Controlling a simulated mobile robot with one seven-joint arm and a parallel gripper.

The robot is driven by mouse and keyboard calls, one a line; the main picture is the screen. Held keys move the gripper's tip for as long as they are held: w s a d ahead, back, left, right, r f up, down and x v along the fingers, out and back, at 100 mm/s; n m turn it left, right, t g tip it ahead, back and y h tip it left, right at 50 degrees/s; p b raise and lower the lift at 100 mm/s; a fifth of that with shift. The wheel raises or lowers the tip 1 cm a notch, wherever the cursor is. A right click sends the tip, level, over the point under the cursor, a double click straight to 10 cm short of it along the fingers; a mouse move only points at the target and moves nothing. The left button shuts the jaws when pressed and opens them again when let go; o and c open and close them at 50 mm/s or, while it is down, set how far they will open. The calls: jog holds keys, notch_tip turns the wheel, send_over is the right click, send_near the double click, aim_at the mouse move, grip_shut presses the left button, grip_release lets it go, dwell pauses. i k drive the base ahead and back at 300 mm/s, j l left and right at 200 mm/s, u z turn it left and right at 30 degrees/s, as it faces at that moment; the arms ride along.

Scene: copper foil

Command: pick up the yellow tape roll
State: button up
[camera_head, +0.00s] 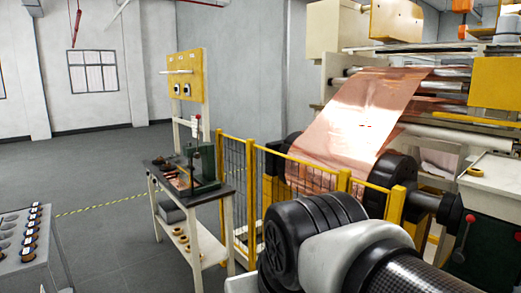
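Several small yellow-brown rings that look like tape rolls (179,232) lie on the lower shelf of the workbench at centre left. Another yellow-brown roll (476,172) lies flat on a pale surface of the machine at the right. They are too small to tell which one is the yellow tape roll. My arm reaches in from the lower right, its black and pale links in front of the yellow fence. My gripper is not in view, and nothing held can be seen.
The workbench (215,192) carries a green-based press and tools. A yellow mesh fence (268,178) separates it from the copper foil machine (345,120). A grey table (28,262) with several small spools stands at the lower left. Open floor (112,230) lies between the table and workbench.

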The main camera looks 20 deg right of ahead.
aim_at(475, 172)
jog(key=l+z, duration=0.45)
jog(key=i+l+z, duration=0.2)
jog(key=l+z, duration=0.25)
jog(key=l, duration=0.15)
